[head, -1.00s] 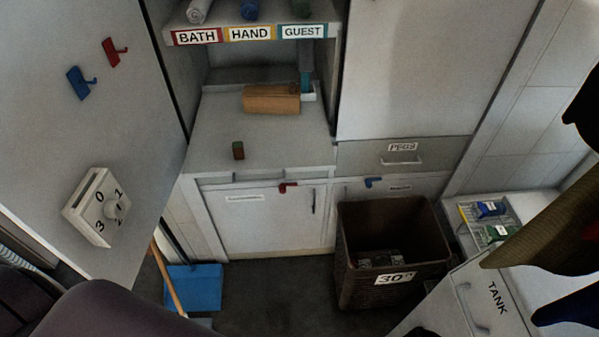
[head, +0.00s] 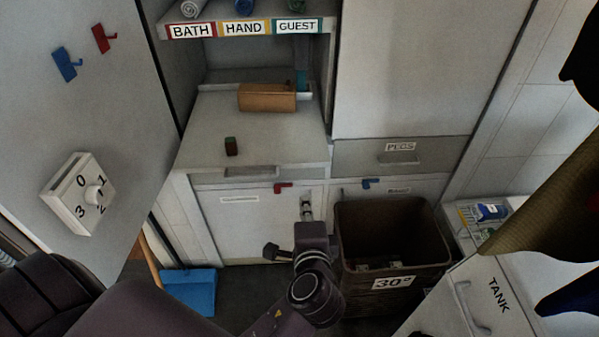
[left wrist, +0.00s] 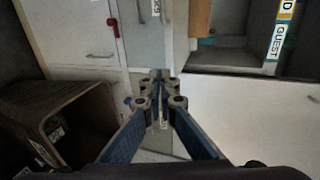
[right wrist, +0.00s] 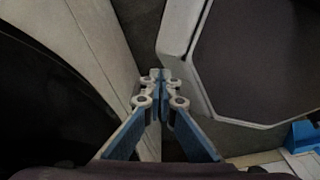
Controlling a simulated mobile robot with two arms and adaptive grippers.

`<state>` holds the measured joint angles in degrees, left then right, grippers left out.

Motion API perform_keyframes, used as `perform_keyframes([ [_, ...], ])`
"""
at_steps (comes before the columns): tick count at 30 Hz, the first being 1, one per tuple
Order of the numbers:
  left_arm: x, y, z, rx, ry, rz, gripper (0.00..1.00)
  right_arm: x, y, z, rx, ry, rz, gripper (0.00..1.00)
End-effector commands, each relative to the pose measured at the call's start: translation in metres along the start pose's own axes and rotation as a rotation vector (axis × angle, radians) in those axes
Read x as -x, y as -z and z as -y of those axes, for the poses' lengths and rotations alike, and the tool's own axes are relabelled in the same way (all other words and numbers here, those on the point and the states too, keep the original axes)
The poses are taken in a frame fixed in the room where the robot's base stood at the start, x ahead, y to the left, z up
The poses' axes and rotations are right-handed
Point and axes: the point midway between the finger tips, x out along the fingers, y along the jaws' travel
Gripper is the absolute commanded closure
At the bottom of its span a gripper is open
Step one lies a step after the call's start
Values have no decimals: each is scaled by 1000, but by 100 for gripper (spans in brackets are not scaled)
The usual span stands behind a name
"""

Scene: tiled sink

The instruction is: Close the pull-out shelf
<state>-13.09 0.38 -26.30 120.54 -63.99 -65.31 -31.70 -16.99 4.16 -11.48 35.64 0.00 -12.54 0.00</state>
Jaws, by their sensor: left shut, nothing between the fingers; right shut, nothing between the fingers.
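The pull-out shelf (head: 270,135) is a pale flat board sticking out of the niche below the towel labels. My right gripper (right wrist: 160,78) is shut and empty, seen only in the right wrist view.
A brown laundry bin (head: 390,245) stands right of my left gripper. The PEGS drawer (head: 380,157) is at the shelf's right. A red hook (head: 283,186) hangs on the cabinet below. A blue dustpan (head: 190,290) lies on the floor at left.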

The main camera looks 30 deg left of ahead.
Motion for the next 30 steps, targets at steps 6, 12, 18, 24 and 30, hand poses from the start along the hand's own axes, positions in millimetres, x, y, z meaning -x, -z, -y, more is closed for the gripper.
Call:
perform_keyframes([
  [6,-8,-5,15,3,26,16,100,1,-2,-3,2,-3,3,100],
  [12,-45,-6,16,2,25,16,100,7,-5,-6,4,-7,8,100],
  [18,-88,-6,17,2,24,16,100,12,-6,-8,4,-8,10,100],
  [24,-119,-7,25,3,23,15,100,19,-5,-8,4,-8,10,100],
  [30,-133,-7,27,5,21,14,100,21,-5,-8,3,-8,10,100],
])
